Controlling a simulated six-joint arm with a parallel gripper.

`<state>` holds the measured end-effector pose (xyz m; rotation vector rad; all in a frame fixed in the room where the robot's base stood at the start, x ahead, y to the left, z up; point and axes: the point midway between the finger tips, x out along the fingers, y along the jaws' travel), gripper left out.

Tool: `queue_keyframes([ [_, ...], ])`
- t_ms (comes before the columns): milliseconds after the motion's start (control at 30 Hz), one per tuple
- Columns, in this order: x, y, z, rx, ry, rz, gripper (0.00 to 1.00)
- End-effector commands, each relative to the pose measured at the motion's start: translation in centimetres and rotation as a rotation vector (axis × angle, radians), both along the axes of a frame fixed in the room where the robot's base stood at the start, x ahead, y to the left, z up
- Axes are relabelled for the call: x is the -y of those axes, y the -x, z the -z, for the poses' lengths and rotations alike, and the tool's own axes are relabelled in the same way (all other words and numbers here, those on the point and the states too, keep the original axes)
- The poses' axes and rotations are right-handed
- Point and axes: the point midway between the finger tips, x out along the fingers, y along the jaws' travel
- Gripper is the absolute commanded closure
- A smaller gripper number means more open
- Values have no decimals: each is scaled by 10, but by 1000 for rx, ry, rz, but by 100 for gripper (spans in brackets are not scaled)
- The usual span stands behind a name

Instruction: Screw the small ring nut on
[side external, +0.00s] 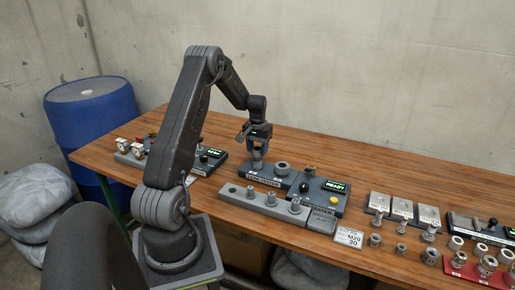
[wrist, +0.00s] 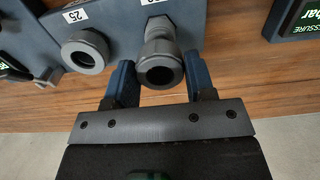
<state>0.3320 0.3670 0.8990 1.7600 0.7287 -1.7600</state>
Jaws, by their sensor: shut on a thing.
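My gripper (side external: 258,152) points down over the dark station block (side external: 262,181) in the side external view. In the wrist view my gripper (wrist: 161,84) has one dark blue finger on each side of a dark grey ring nut (wrist: 160,72) and is shut on it. The nut is in line with a lighter grey threaded fitting on the block (wrist: 115,15); how far it sits on the thread cannot be told. In the side external view the nut is largely hidden by the fingers.
A wider grey ring fitting (wrist: 85,50) stands close beside, by the label "25". A grey rack (side external: 265,203) with several fittings lies in front. A box with a green READY display (side external: 335,186) stands to the right. Several loose fittings and a red tray (side external: 468,268) lie further right.

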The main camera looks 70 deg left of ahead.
Motion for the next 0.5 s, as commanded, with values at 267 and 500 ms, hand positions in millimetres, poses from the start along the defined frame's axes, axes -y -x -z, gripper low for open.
queue_keyframes([
  [267,0,0,4,0,0,0,75],
  [500,0,0,8,1,-1,0,75],
])
